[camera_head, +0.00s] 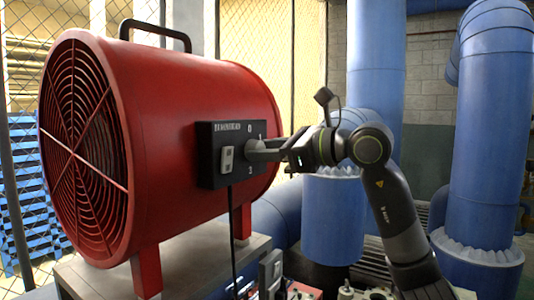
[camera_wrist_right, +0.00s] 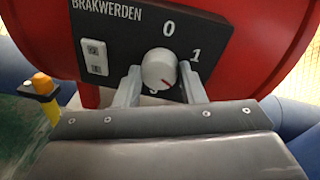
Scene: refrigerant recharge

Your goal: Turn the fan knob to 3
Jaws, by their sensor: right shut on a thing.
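The fan (camera_head: 185,120) is a large red drum with a front grille. A black control panel (camera_head: 212,160) is on its side, and it also fills the upper part of the right wrist view (camera_wrist_right: 115,35). My left gripper is not in view.
A white rocker switch (camera_head: 227,160) sits left of the knob, with a black cable (camera_head: 232,225) hanging below. The fan stands on a grey stand (camera_head: 105,278). Large blue pipes (camera_head: 376,60) rise behind my right arm. A wire fence is behind the fan.

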